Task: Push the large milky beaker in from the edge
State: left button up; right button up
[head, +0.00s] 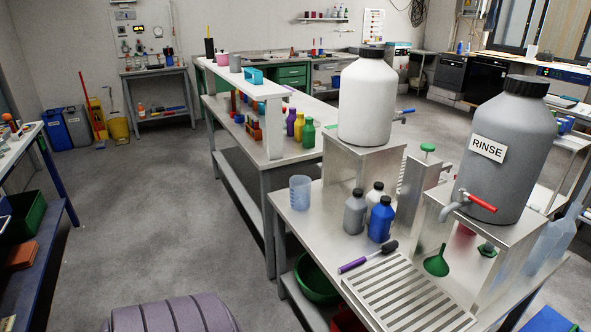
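A translucent milky-blue beaker (300,192) stands upright on the steel bench (318,222) in the head view. It is close to the bench's left edge, near the back left corner. It stands apart from the bottles to its right. Neither of my grippers shows in this view.
A large white jug (367,98) and a grey RINSE jug (507,150) stand on raised stands. A slatted drain (408,296) lies in front. Bare steel surrounds the beaker.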

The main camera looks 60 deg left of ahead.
aim_at(300, 193)
jog(key=u, duration=1.85)
jog(key=i+j, duration=0.15)
jog(key=i, duration=0.2)
jog(key=i+j+z, duration=0.1)
jog(key=i, duration=0.3)
jog(key=j, duration=0.1)
